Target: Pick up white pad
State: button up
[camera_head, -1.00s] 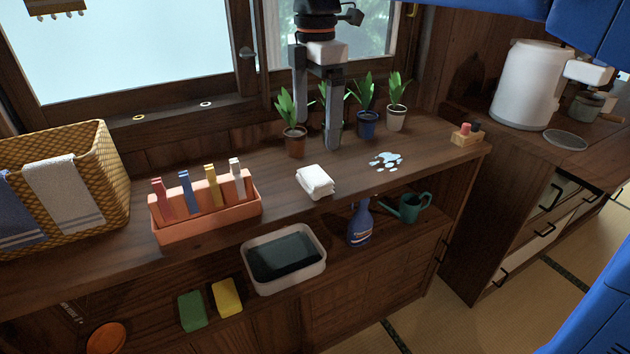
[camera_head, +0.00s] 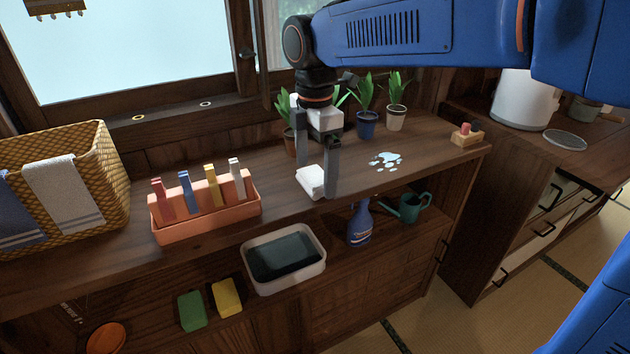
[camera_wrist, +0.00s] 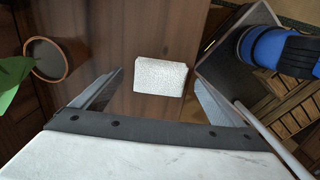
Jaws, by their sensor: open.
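The white pad (camera_head: 311,181) is a small folded white block lying on the wooden counter, near its front edge. It also shows in the wrist view (camera_wrist: 160,77), ahead of and between the two fingers. My gripper (camera_head: 318,180) is open, pointing down at the pad. In the head view one grey finger hides the pad's right end, and the other finger stands behind it. In the wrist view my gripper (camera_wrist: 160,98) has one finger on each side of the pad, with nothing held.
Potted plants (camera_head: 367,124) stand close behind my gripper. A coral rack (camera_head: 206,225) with coloured clips is to the left. A water puddle (camera_head: 385,160) lies to the right. Below are a grey basin (camera_head: 318,277) and a blue spray bottle (camera_head: 360,222).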

aim_at(315, 174)
jog(key=c, duration=1.1)
jog(key=shift+c, duration=0.2)
notch_tip(315, 174, up, 10)
jog(key=shift+o, duration=0.6)
